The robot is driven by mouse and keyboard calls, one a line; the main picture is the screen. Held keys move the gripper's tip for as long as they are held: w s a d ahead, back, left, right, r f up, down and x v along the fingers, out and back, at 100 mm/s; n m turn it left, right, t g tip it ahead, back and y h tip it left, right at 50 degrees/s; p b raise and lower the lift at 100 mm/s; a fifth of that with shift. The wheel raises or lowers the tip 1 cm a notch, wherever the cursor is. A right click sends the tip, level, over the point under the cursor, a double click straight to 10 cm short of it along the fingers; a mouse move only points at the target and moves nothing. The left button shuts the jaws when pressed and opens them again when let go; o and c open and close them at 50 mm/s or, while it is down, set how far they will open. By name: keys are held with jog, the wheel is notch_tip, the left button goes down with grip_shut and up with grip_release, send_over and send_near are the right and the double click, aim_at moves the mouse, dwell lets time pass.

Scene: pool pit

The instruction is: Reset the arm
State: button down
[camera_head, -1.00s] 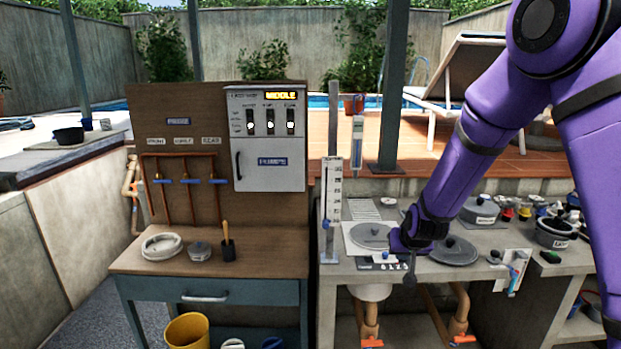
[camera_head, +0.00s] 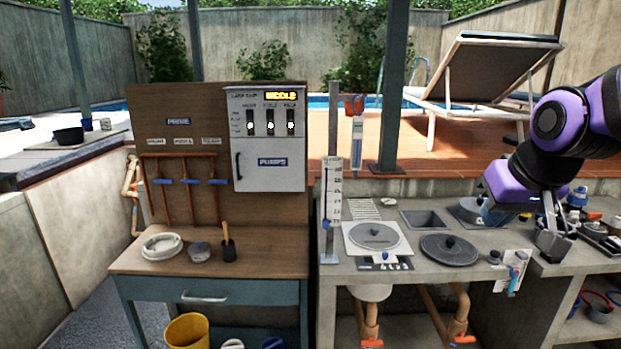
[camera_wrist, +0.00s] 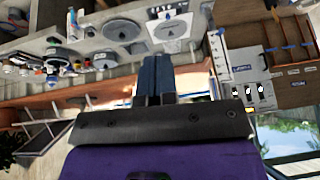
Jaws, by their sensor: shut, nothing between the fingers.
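My purple arm reaches in from the right side of the head view. My gripper (camera_head: 553,250) hangs at the right part of the grey counter (camera_head: 470,262), near its front edge. In the wrist view my gripper (camera_wrist: 154,62) shows two dark fingers pressed together with nothing between them. The counter and panel appear turned over in that view.
A dark round lid (camera_head: 449,250) and a round cover on a white plate (camera_head: 374,236) lie on the counter. A square opening (camera_head: 425,220) is behind them. A pump panel (camera_head: 267,138) stands left. A lounger (camera_head: 482,80) is beyond.

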jog(key=s+d+r, duration=0.1)
jog(key=s+r, duration=0.1)
jog(key=s, duration=1.1)
jog(key=shift+s+d+r+g+h, duration=0.15)
jog(key=shift+s+d+g+h, duration=0.15)
jog(key=shift+s+d+h, duration=0.1)
